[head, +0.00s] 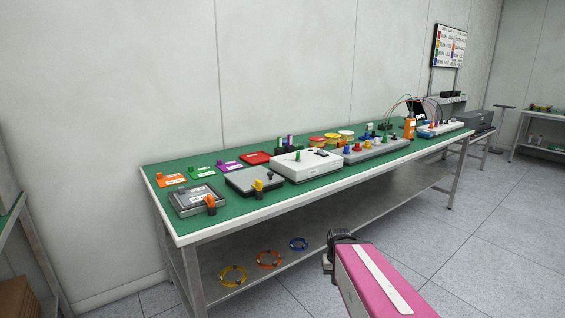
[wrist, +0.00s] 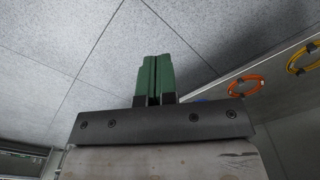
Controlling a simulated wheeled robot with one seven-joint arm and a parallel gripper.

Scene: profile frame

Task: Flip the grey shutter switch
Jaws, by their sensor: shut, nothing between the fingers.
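My gripper (wrist: 154,80) shows in the wrist view as two green fingers standing side by side, shut and empty. It is over the floor, away from the bench top. In the head view my pink arm reaches in front of the bench; the fingertips cannot be made out there. I cannot tell for sure which part is the grey shutter switch. Grey boxes stand at the bench's near left end: a grey box (head: 187,207) with an orange lever (head: 211,204), and a grey box (head: 243,181) with a yellow lever (head: 258,186). The lever positions are too small to judge.
The green-topped bench (head: 160,221) runs along the wall. A white box (head: 302,170) and a long grey panel (head: 385,150) with coloured knobs stand farther along. Coiled cables, including an orange coil (wrist: 245,86), lie on the lower shelf. The floor in front is clear.

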